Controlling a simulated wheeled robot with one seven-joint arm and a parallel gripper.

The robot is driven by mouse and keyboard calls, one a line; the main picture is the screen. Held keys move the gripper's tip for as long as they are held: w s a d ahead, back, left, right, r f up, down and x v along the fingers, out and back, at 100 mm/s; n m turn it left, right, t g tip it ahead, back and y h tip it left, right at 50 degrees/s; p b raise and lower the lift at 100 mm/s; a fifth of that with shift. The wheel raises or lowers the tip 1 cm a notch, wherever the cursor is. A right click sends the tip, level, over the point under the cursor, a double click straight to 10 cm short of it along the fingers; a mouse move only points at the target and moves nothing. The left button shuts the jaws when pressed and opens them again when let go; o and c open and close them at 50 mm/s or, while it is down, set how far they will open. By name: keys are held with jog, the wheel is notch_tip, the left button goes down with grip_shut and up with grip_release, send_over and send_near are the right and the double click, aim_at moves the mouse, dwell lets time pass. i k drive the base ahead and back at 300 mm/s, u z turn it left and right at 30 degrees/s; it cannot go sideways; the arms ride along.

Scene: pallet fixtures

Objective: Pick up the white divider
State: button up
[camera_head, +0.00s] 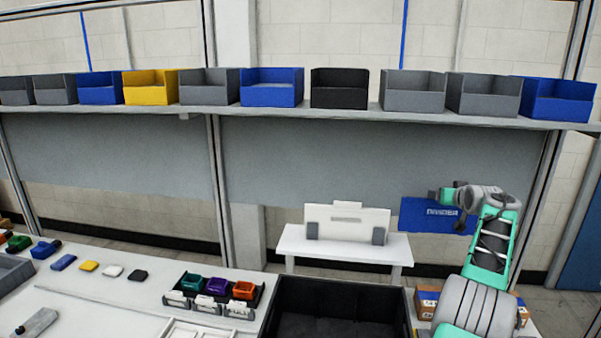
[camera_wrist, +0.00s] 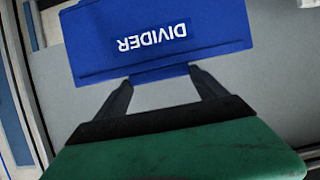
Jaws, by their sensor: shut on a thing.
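My gripper (camera_head: 440,195) is at the right in the head view, raised beside the small white table. It is shut on a blue panel (camera_head: 432,216) marked DIVIDER, which hangs below it. In the wrist view the two dark fingers (camera_wrist: 160,76) meet the narrow tab of the blue divider (camera_wrist: 160,35), and its lettering reads upside down. A white panel (camera_head: 370,217), which looks like the white divider, stands upright between two grey holders on the small white table (camera_head: 290,245). It has a tab on top and a grey label strip. My gripper is apart from it.
A large black bin (camera_head: 335,290) stands in front of the small table. A bench (camera_head: 90,310) at left bears small coloured parts and a rack (camera_head: 212,300) of coloured bins. A shelf (camera_head: 300,112) with several bins runs behind. Cardboard boxes (camera_head: 427,300) sit at lower right.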

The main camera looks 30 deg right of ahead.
aim_at(343, 220)
jog(key=z, duration=0.05)
jog(key=k, duration=0.9)
